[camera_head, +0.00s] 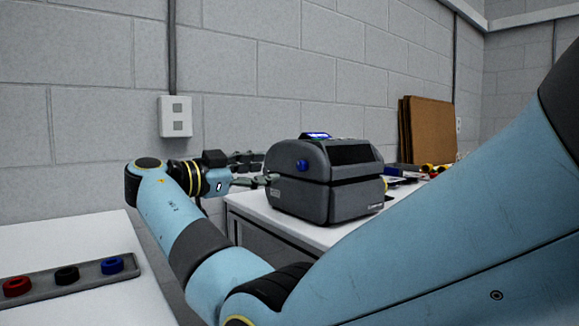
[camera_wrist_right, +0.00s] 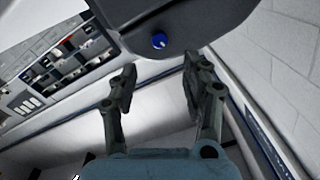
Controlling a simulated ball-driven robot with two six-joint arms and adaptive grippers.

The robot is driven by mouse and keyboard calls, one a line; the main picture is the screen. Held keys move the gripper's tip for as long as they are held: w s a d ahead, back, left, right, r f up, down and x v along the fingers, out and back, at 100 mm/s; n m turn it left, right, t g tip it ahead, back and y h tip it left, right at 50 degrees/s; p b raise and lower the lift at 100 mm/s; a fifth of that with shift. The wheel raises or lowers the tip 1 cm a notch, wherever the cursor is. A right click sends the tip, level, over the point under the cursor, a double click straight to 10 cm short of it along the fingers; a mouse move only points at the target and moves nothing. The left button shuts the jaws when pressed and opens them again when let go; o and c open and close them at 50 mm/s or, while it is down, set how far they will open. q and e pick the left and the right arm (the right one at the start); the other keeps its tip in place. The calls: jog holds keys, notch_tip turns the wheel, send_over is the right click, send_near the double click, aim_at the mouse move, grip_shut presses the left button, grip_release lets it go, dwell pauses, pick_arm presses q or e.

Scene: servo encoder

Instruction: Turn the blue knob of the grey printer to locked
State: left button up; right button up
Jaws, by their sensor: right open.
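The grey printer (camera_head: 325,178) stands on a white table in the head view. Its blue knob (camera_head: 302,165) sits on the side facing left. My right gripper (camera_head: 258,170) is at the left of the printer, its fingers pointing toward the knob side. In the right wrist view, the blue knob (camera_wrist_right: 159,41) with a small white mark shows on the dark printer body (camera_wrist_right: 195,20). The open fingers of my right gripper (camera_wrist_right: 158,80) are apart with nothing between them, and the knob lies beyond the tips. My left gripper is not in view.
A tray (camera_head: 65,277) with red, black and blue rings lies on a white table at the left. Brown boards (camera_head: 428,130) lean at the back right. Small items (camera_head: 425,168) lie right of the printer. A wall box (camera_head: 175,117) is behind.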

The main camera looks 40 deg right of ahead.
aim_at(299, 166)
jog(key=d, duration=0.9)
jog(key=shift+s+p, duration=0.35)
jog(key=shift+p, duration=0.05)
jog(key=shift+d, duration=0.2)
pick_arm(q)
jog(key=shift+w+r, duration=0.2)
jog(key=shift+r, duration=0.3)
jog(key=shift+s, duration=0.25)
pick_arm(e)
grip_shut()
